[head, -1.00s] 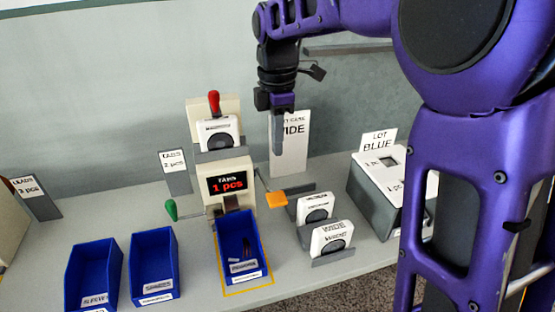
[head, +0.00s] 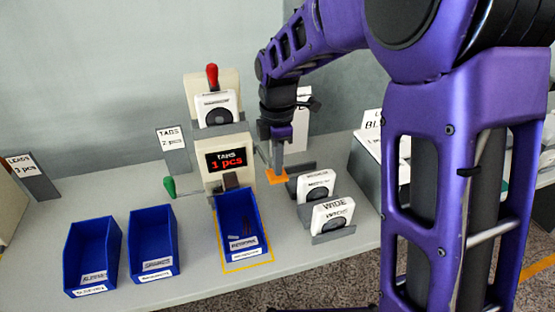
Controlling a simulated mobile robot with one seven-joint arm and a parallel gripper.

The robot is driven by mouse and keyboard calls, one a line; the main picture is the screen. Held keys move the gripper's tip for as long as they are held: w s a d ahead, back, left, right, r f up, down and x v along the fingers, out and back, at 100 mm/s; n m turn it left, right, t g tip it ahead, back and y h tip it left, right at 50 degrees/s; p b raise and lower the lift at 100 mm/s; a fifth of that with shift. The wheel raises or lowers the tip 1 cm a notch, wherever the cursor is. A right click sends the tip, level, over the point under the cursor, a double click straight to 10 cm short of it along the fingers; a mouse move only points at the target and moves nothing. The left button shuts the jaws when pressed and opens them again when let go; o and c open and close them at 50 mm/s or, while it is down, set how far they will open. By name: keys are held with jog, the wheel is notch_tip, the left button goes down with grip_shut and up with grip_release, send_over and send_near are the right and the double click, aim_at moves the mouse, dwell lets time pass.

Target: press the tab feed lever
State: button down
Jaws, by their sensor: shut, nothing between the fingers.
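The cream tab dispenser (head: 213,183) stands at mid-table, its display (head: 226,160) reading "TABS 1 pcs". An orange paddle (head: 279,178) sticks out on its right, the lever beneath my gripper. My gripper (head: 277,167) is shut and empty, pointing down with its tips at the paddle; whether they touch it I cannot tell. A green-knobbed lever (head: 169,186) is on the dispenser's left side, and a red knob (head: 211,74) stands on top. A blue bin (head: 236,222) with small dark pieces sits in front, inside a yellow outline.
Two blue bins (head: 93,256) (head: 153,243) stand to the left. Upright white cartridges (head: 315,186) (head: 332,215) in grey holders stand close to the right of the paddle. A "LOT BLUE" box (head: 368,160) is partly hidden behind my arm. A "TABS 2 pcs" sign (head: 171,142) stands behind left.

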aim_at(280, 178)
jog(key=shift+f, duration=0.1)
jog(key=shift+t, duration=0.6)
jog(key=f+b, duration=0.2)
jog(key=s+f+b, duration=0.1)
jog(key=f, duration=0.1)
jog(key=shift+s+d+b, duration=0.15)
jog(key=shift+d+b, duration=0.05)
jog(key=shift+b, duration=0.15)
jog(key=shift+r+p, duration=0.8)
jog(key=shift+r, duration=0.1)
jog(key=shift+a+r+p, duration=0.1)
jog(key=shift+r+p, duration=0.15)
jog(key=shift+p, duration=0.05)
notch_tip(280, 178, up, 13)
jog(key=s+p, duration=0.1)
jog(key=p, duration=0.3)
jog(key=shift+s+d, duration=0.3)
jog(key=shift+s, duration=0.05)
